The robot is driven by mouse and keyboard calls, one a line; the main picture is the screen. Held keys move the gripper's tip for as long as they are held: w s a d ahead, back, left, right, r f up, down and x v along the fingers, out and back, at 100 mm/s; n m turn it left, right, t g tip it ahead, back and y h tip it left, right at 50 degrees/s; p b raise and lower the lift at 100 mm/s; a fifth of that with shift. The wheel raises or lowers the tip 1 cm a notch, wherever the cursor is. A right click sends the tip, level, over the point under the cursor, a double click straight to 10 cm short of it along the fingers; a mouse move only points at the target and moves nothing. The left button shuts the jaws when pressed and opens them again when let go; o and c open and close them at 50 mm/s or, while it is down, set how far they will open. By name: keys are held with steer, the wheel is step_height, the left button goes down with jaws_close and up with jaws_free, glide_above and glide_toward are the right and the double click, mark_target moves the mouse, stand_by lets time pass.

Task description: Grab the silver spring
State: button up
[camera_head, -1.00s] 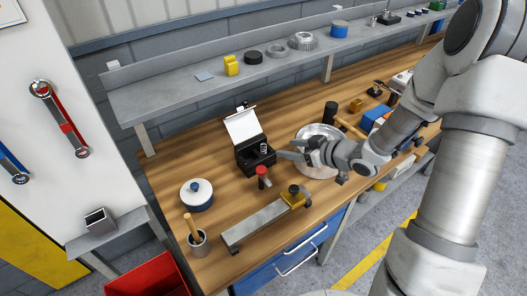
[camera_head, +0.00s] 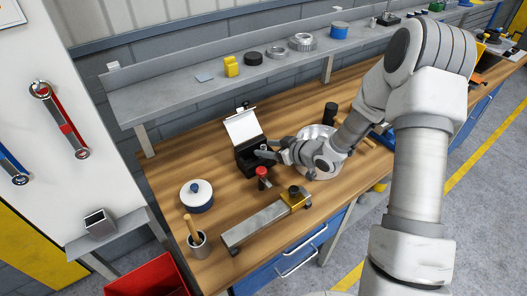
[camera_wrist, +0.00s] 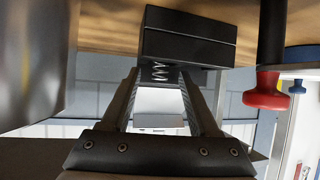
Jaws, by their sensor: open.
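The silver spring (camera_wrist: 166,72) shows in the wrist view as a small bright coil at the open black box (camera_wrist: 190,40). In the head view the box (camera_head: 247,160) stands on the wooden workbench with its white-lined lid (camera_head: 242,126) raised, and the spring is hard to make out behind my fingers. My gripper (camera_head: 261,151) is open and reaches in from the right at the box's right side. In the wrist view its two fingers lie on either side of the spring in the picture. I cannot tell whether they touch it.
A red-topped tool (camera_head: 263,174) stands close in front of the box, near my gripper. A grey bar with a yellow clamp (camera_head: 262,222) and a white lidded pot (camera_head: 196,194) are nearer the front. A shelf (camera_head: 200,92) runs behind.

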steer(key=shift+c, duration=0.3)
jaws_close()
